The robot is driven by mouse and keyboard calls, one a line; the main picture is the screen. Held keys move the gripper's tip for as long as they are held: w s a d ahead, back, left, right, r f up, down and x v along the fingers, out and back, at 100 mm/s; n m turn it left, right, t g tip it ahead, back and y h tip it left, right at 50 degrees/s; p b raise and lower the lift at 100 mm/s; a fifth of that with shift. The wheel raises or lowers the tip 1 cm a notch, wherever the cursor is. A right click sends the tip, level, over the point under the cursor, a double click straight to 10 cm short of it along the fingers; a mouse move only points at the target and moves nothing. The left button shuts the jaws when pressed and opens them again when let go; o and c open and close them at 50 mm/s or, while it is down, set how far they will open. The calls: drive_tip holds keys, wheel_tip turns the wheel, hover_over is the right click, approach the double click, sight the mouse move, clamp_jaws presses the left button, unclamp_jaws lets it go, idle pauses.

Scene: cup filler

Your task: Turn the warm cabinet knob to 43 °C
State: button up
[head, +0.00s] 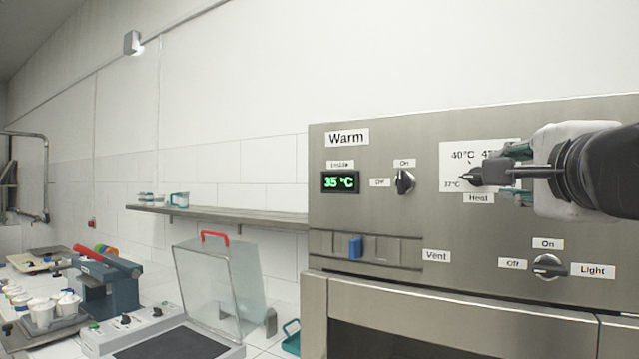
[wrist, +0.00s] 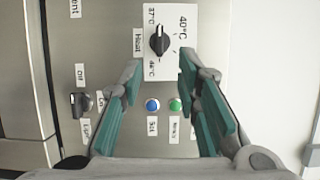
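The Heat knob is dark and pointed. In the wrist view the knob (wrist: 160,40) sits on a white dial plate (wrist: 185,12) marked 37 °C, 40 °C and a third, partly legible value. Its narrow end points toward the 37 °C side. In the head view the Heat knob (head: 476,177) is partly covered by my gripper (head: 508,165), which reaches in from the right. In the wrist view my gripper (wrist: 161,62) is open, its teal fingers apart with the knob just beyond and between the tips. Contact is not visible. The Warm display (head: 341,181) reads 35 °C.
An On/Off knob (head: 405,182) is left of the dial and a Light knob (head: 549,267) below it. A blue button (wrist: 152,104) and green button (wrist: 175,104) lie between my fingers in the wrist view. A blue Vent slider (head: 355,247) sits lower left.

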sight(480, 177)
drive_tip(key=b+x, duration=0.2)
drive_tip(key=x, duration=0.8)
drive_tip(key=shift+w+a+b, duration=0.1)
drive_tip(key=shift+w+b, duration=0.05)
drive_tip(key=shift+b, duration=0.25)
clamp_jaws()
